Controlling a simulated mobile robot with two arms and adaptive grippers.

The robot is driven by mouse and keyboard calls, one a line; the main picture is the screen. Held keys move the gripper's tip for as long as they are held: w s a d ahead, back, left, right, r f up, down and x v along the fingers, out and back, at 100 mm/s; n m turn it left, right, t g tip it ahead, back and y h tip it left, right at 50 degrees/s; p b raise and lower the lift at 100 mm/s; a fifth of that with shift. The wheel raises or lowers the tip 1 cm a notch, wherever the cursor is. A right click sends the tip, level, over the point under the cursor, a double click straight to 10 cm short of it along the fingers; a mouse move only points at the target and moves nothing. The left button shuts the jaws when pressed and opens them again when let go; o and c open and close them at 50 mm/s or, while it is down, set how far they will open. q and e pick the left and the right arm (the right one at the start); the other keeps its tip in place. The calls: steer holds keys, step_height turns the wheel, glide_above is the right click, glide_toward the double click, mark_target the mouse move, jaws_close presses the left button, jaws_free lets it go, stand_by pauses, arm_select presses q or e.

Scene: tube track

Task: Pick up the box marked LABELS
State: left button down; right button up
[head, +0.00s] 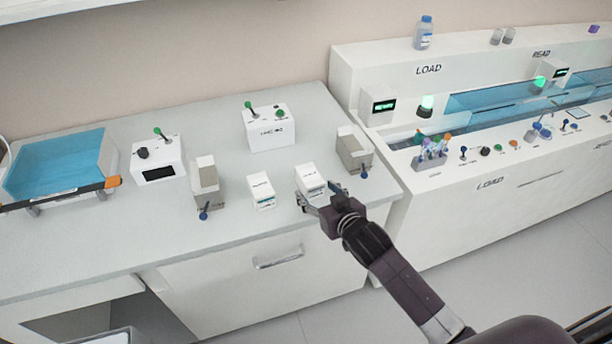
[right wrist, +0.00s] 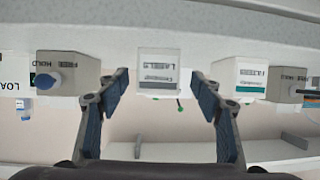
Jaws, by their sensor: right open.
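The box marked LABELS (head: 310,178) is a small white box near the front edge of the counter. In the right wrist view it appears upside down (right wrist: 158,68), with a grey band under its lettering. My right gripper (head: 318,200) is open and empty at the front of this box. In the right wrist view its two fingers (right wrist: 158,88) appear to the left and right of the box, with a gap on each side; contact is not visible. My left gripper is not in view.
A similar white box marked FILTERS (right wrist: 238,76), with a teal band, stands close beside it (head: 262,191). Grey holders with blue knobs stand on either side (head: 207,183) (head: 354,150). A white control box (head: 271,127) stands behind. A blue tray (head: 60,165) is at far left.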

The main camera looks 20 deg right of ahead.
steer(key=shift+x, duration=1)
steer(key=shift+p+x, duration=0.35)
steer(key=shift+x, duration=1.65)
steer(key=shift+d+r, duration=0.1)
steer(key=shift+r, duration=0.1)
steer(key=shift+c, duration=0.3)
steer(key=c, duration=1.2)
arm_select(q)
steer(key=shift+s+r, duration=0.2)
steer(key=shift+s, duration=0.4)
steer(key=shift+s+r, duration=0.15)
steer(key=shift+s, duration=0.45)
arm_select(e)
steer(key=shift+w, duration=0.1)
